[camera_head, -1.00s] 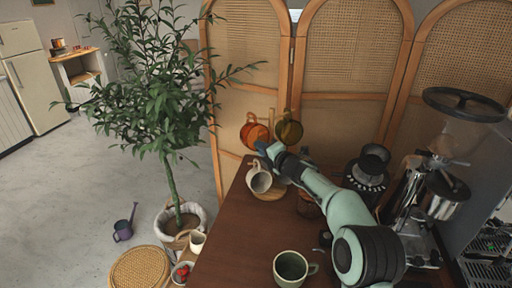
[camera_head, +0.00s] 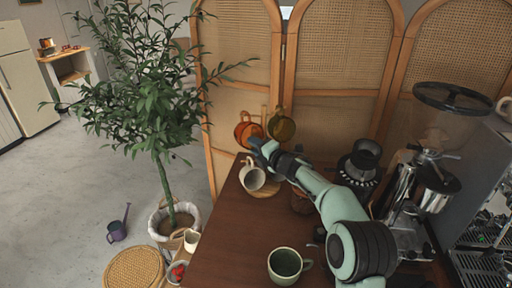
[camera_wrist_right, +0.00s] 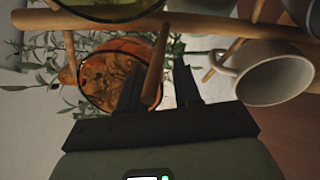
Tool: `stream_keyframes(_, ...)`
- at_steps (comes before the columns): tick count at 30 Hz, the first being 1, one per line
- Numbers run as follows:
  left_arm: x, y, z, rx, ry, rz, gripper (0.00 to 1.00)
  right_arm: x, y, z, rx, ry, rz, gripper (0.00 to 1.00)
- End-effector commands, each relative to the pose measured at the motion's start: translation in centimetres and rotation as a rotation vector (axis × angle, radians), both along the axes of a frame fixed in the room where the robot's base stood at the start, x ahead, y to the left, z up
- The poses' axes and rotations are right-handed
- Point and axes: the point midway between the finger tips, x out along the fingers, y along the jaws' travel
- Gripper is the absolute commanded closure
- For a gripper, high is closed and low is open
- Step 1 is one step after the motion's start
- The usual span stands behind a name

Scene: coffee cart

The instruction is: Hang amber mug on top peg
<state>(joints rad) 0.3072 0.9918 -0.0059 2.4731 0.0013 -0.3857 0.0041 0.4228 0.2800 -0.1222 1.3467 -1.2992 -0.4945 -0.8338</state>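The amber mug (camera_head: 246,130) is a clear orange glass mug at the mug rack, left of the olive glass mug (camera_head: 282,128). In the right wrist view the amber mug (camera_wrist_right: 108,72) shows close in front of my right gripper (camera_wrist_right: 160,92). The gripper's fingers are spread apart, with the mug's rim edge and a wooden peg (camera_wrist_right: 155,62) seen between or just beyond them. I cannot tell whether a finger touches the mug, or whether its handle is around a peg. In the head view my right gripper (camera_head: 258,147) is just below the amber mug. My left gripper is not in view.
A white mug (camera_head: 252,176) hangs tilted low on the rack; it also shows in the right wrist view (camera_wrist_right: 275,74). A green mug (camera_head: 285,264) stands on the brown table (camera_head: 222,250). A grinder and espresso machine stand at right, a plant at left, a cane screen behind.

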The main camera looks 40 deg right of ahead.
Motion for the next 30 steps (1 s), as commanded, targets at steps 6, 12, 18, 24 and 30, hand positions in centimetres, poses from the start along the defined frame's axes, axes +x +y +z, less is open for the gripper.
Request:
stream_keyframes(6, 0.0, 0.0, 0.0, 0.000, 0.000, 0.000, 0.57, 0.0, 0.0, 0.0, 0.000, 0.000, 0.000, 0.62)
stream_keyframes(12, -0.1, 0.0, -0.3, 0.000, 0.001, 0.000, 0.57, -0.8, 0.0, 0.1, -0.001, 0.001, -0.001, 0.62)
stream_keyframes(18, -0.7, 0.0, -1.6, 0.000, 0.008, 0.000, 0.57, -4.3, 0.2, 0.4, 0.000, 0.000, -0.003, 0.62)
stream_keyframes(24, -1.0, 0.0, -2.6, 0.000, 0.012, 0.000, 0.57, -8.9, 0.7, 1.0, -0.001, 0.000, -0.002, 0.62)
stream_keyframes(30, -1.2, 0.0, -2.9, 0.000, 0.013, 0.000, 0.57, -12.0, 1.0, 1.5, -0.002, 0.000, -0.001, 0.62)
